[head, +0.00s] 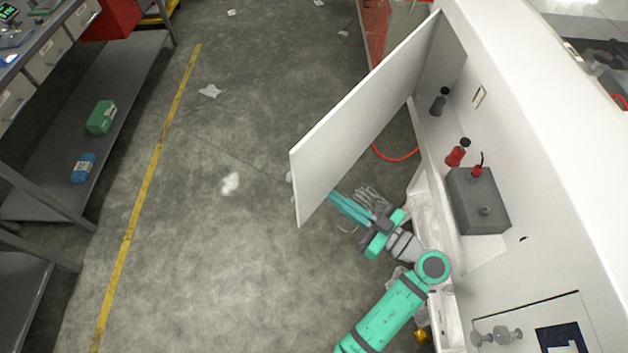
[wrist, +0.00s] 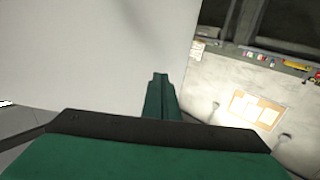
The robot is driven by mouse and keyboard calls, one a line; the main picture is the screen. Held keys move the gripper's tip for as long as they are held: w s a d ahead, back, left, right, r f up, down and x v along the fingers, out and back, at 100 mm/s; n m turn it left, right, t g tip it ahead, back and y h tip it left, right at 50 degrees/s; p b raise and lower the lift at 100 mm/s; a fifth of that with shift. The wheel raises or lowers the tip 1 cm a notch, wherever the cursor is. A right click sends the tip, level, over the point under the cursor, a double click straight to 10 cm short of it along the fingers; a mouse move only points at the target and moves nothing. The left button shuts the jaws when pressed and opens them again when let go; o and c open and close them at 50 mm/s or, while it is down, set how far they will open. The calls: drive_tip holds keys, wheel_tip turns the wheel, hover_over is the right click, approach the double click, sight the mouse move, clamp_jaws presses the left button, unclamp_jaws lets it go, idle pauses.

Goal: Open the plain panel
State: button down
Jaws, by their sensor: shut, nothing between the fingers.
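The plain panel (head: 365,110) is a blank white door on the white cabinet (head: 545,110). It stands swung well out from the cabinet front over the floor. In the wrist view the panel (wrist: 90,50) fills the upper left as a pale flat surface. My gripper (head: 335,198) is by the panel's lower edge, on the side facing the cabinet opening. Its fingers (wrist: 160,97) are together with nothing between them. The fingertips are partly hidden in the head view, and I cannot tell whether they touch the panel.
Inside the opening are a grey box (head: 478,205) and red and black fittings (head: 456,153). A red cable (head: 398,156) and grey coiled wires (head: 372,198) lie near my arm. A shelf bench (head: 75,130) stands at the left. The floor between is mostly clear.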

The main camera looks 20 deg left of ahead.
sight(310, 181)
drive_tip(key=x, duration=0.7)
drive_tip(key=shift+a, duration=0.2)
drive_tip(key=shift+w+a, duration=0.3)
drive_tip(key=shift+a, duration=0.35)
drive_tip(key=shift+w, duration=0.1)
